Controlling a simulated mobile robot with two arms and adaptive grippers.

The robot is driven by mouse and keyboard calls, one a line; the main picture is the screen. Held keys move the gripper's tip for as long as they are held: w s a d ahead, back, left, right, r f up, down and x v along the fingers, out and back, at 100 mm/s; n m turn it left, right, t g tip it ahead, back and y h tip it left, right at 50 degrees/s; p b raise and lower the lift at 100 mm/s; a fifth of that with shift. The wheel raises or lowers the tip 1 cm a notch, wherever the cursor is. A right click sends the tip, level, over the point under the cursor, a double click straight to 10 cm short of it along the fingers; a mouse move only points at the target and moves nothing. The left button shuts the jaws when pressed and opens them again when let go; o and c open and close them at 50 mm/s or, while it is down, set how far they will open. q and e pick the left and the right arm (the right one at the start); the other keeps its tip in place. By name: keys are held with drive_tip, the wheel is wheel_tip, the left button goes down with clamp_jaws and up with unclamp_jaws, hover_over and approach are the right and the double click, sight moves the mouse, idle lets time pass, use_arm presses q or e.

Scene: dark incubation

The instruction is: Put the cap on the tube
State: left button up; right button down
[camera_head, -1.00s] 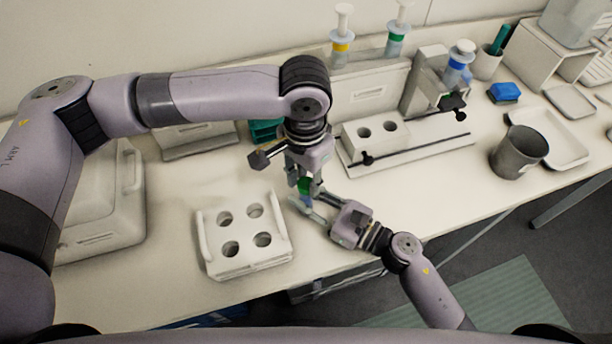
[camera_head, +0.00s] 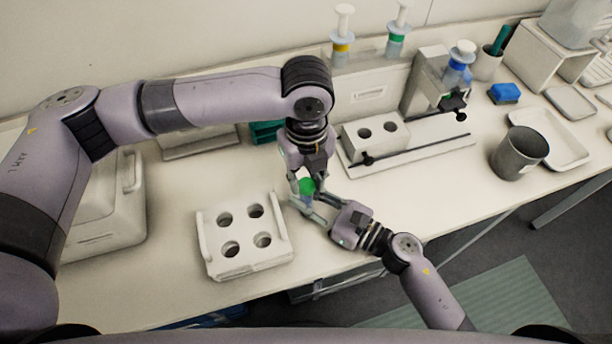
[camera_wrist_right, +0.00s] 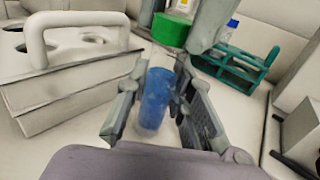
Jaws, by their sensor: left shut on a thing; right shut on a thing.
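The green cap (camera_head: 306,186) is held between the fingertips of my left gripper (camera_head: 305,181), pointing down above my right gripper (camera_head: 322,208). In the right wrist view the green cap (camera_wrist_right: 171,30) shows beyond and above the blue tube (camera_wrist_right: 155,98), with a small gap between them. The tube stands roughly upright between the fingers of my right gripper (camera_wrist_right: 160,112), which is shut on it. In the head view the tube is mostly hidden by the cap and the fingers.
A white rack (camera_head: 246,262) with several holes and a handle stands to the left. A teal rack (camera_wrist_right: 240,64) stands behind. A white two-hole block (camera_head: 376,132) and a grey cup (camera_head: 520,153) are to the right. The front table edge lies close to my right gripper.

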use_arm(q)
drive_tip(key=m, duration=0.6)
drive_tip(key=o, duration=0.7)
drive_tip(key=shift+o, duration=0.2)
wheel_tip(320, 180, up, 12)
use_arm(e)
drive_tip(key=c, duration=1.3)
unclamp_jaws()
